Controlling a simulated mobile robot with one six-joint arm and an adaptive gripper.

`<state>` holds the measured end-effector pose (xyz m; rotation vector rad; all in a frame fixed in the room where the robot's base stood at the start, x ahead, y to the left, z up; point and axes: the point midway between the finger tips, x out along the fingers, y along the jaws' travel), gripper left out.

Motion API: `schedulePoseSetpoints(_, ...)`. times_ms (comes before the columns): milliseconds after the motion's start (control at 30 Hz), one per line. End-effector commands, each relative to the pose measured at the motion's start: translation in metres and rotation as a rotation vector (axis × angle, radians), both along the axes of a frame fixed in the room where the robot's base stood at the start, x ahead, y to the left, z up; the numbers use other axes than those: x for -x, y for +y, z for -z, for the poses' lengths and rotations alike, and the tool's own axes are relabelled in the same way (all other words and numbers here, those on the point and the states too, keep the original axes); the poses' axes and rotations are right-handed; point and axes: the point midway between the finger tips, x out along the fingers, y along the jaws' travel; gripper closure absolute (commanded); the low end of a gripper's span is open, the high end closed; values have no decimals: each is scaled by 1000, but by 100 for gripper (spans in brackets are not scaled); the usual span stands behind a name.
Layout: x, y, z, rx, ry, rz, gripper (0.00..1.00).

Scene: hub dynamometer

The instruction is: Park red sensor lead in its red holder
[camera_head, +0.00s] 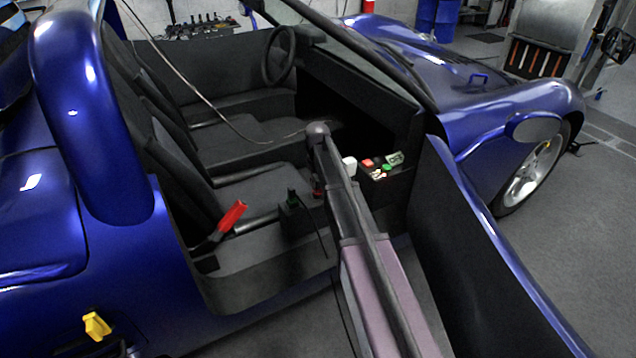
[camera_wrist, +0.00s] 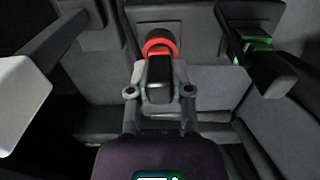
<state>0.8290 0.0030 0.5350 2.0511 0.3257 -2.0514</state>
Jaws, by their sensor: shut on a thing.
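In the wrist view my gripper (camera_wrist: 160,94) is shut on a black block-shaped body, which I take to be the red sensor lead (camera_wrist: 160,78). A red ring (camera_wrist: 160,47) shows just beyond the black body. I cannot tell whether the ring belongs to the lead or to the red holder, or whether the two touch. In the head view my arm reaches over the sill into the car, and a small dark red part (camera_head: 318,190) shows beneath its far end. The gripper's fingers are hidden there.
A green connector in a black holder (camera_head: 292,203) stands left of my arm; its green part also shows in the wrist view (camera_wrist: 258,44). The open door (camera_head: 480,250) lies right, a red handle (camera_head: 232,214) left.

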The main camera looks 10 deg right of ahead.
Motion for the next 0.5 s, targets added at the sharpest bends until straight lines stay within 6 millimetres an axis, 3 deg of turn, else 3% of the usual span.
schedulePoseSetpoints(500, 0, 0, -8, 0, 0, 0, 100)
